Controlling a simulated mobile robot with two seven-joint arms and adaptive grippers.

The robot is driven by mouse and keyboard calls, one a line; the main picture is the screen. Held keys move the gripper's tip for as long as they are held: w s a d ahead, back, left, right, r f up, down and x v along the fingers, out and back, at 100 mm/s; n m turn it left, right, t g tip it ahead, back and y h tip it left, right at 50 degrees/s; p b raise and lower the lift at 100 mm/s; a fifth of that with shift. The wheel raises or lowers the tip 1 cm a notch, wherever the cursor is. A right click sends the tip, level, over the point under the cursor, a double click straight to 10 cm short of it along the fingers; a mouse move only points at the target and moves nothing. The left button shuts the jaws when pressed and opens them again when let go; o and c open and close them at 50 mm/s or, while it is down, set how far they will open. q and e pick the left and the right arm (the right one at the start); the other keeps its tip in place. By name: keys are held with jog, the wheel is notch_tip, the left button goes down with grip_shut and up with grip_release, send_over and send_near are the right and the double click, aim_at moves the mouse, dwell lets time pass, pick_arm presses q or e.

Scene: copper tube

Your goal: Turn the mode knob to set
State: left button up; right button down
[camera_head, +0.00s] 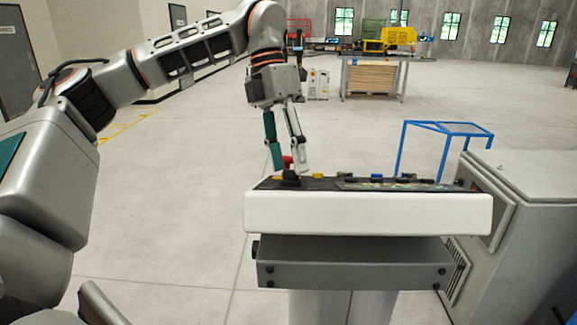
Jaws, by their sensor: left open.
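A control panel (367,214) with a white front and a dark sloping top stands in front of me. Several small knobs and buttons sit in a row on its top, among them a yellow one (318,176) and a blue one (376,178). A black knob (289,181) is at the left end, with a red part (287,161) just above it. I cannot read any labels or tell which knob is the mode knob. My left gripper (288,168) points down over the left end, open, its fingers around or just above the black knob. My right gripper is not in view.
A grey cabinet (535,215) stands close to the panel on the right. A blue frame (446,129) stands behind the panel. A workbench (375,62) with stacked boards is farther back. The floor left of the panel is clear.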

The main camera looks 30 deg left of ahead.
pick_arm(q)
jog(key=shift+d+f, duration=0.2)
jog(key=shift+f, duration=0.35)
